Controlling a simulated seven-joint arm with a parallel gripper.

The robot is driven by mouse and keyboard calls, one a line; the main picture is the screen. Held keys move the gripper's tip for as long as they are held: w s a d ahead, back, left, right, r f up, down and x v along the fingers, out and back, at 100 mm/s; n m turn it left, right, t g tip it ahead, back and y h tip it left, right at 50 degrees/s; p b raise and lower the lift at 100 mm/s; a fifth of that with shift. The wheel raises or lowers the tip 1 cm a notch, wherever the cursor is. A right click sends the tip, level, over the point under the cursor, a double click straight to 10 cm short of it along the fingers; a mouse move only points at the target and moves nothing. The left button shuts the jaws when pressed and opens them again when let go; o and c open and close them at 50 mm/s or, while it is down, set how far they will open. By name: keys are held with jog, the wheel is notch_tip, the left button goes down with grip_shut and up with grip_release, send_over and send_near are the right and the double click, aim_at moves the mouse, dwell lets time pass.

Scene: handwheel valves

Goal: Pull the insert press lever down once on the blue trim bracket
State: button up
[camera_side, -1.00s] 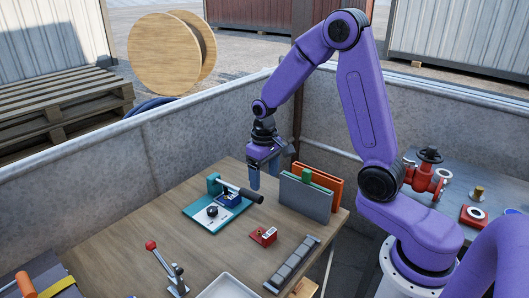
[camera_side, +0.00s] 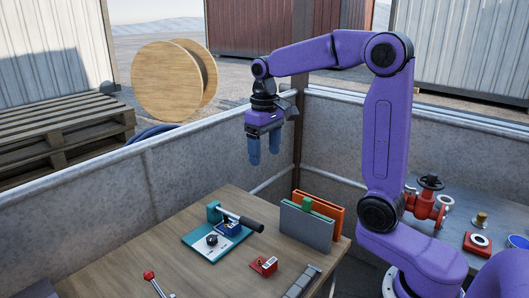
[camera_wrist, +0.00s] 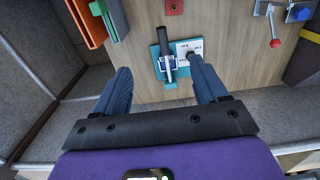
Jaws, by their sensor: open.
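The insert press (camera_side: 214,242) has a teal base and stands on the wooden table. Its lever has a black handle (camera_side: 251,224) and slopes down to the right in the side view. The blue trim bracket (camera_side: 229,228) sits on the base under the lever. In the wrist view the press (camera_wrist: 156,70) shows between my fingers, with the black handle (camera_wrist: 160,37) pointing up the picture above the blue bracket (camera_wrist: 168,64). My gripper (camera_side: 264,159) is open and empty, fingers pointing down, well above the table and beyond the press. It touches nothing.
Grey, green and orange upright panels (camera_side: 306,228) stand right of the press. A small red block (camera_side: 264,265) lies nearer the camera, and a red-knobbed lever (camera_side: 149,275) stands at the front left. A concrete wall (camera_side: 110,190) runs behind the table.

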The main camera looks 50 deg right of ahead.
send_near(261, 225)
jog(key=shift+w+f, duration=0.1)
jog(key=shift+f, duration=4.55)
jog(key=c, duration=1.2)
jog(key=shift+o, duration=0.2)
